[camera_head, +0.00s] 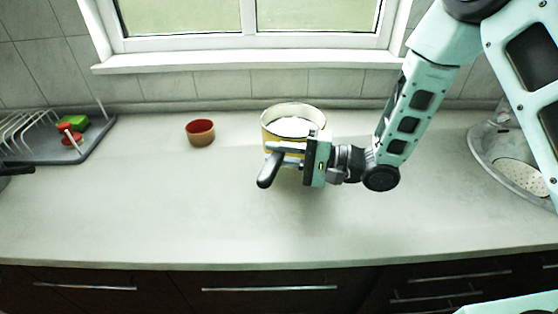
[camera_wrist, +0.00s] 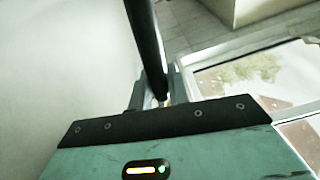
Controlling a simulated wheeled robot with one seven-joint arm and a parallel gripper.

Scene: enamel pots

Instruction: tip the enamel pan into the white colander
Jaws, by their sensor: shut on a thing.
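The enamel pan (camera_head: 268,129) is yellow with a pale rim and something white inside. It looks upright over the middle of the counter; I cannot tell whether its base touches the counter. My gripper (camera_head: 285,152) is in front of it, shut on its dark handle (camera_head: 268,171), and hides part of the pan. In the wrist view the handle (camera_wrist: 145,38) runs up from between the fingers (camera_wrist: 156,92). At the right edge, a pale speckled round surface (camera_head: 520,177), apparently the white colander, lies inside a grey round basin (camera_head: 482,150), partly hidden by my arm.
A small brown cup with a red inside (camera_head: 200,133) stands left of the pan. A grey dish rack (camera_head: 85,148) with red and green items is at the far left. The window sill (camera_head: 250,62) is behind. The front and middle counter (camera_head: 200,220) is clear.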

